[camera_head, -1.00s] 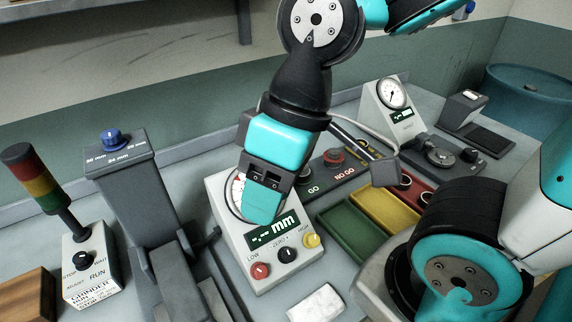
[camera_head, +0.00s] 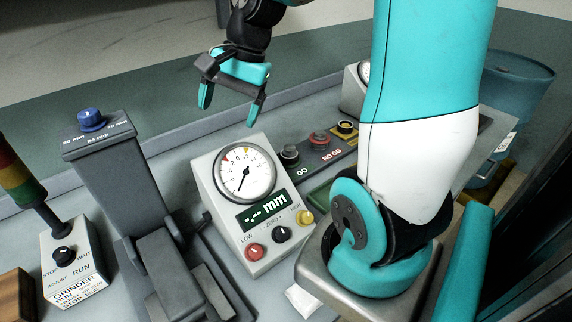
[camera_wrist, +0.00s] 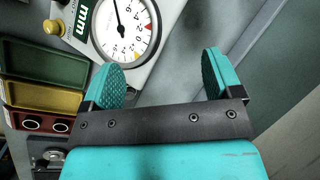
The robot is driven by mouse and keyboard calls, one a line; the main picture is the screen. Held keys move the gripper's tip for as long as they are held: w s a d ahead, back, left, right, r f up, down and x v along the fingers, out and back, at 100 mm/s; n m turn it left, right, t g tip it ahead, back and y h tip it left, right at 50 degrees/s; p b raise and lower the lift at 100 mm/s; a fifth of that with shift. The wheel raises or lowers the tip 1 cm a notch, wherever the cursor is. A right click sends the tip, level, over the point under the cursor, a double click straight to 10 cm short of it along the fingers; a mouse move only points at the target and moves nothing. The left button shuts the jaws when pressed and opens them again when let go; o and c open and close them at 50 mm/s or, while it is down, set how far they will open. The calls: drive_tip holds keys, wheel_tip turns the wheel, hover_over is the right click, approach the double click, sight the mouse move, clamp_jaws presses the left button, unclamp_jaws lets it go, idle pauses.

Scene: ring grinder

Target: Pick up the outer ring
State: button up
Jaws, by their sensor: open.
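Two small pale rings show in the red tray in the wrist view: a left ring (camera_wrist: 31,123) and a right ring (camera_wrist: 60,125). I cannot tell whether either is the outer ring. My arm hides the red tray in the head view. My gripper (camera_head: 230,104) is open and empty, raised above the bench behind the dial gauge box, fingers pointing down. In the wrist view its two fingers (camera_wrist: 160,72) are spread wide with nothing between them. The rings lie off to the left of the fingers there, well apart from them.
The dial gauge box (camera_head: 246,172) stands mid-bench, beside the grinder's grey column (camera_head: 125,185). The GO/NO GO gauge strip (camera_head: 325,150) lies behind it. Green (camera_wrist: 45,65), yellow (camera_wrist: 38,99) and red (camera_wrist: 18,122) trays sit in a row. A signal tower (camera_head: 20,180) stands at left.

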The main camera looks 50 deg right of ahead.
drive_tip(key=d+f+m+b, duration=0.1)
drive_tip(key=d+f+m, duration=0.3)
drive_tip(key=d+m, duration=0.7)
drive_tip(key=m+t+h+b, duration=0.1)
drive_tip(key=m+b, duration=0.1)
drive_tip(key=m, duration=0.3)
approach(292, 148)
drive_tip(key=shift+m+t, duration=0.3)
drive_tip(key=p+x, duration=0.1)
drive_tip(key=x, duration=0.4)
drive_tip(key=shift+s+a+f, duration=0.1)
drive_tip(key=shift+a+f, duration=0.1)
drive_tip(key=shift+f, duration=0.1)
drive_tip(key=shift+p+x, duration=0.45)
drive_tip(key=shift+x, duration=2.5)
drive_tip(key=shift+d, duration=0.2)
drive_tip(key=c, duration=1.1)
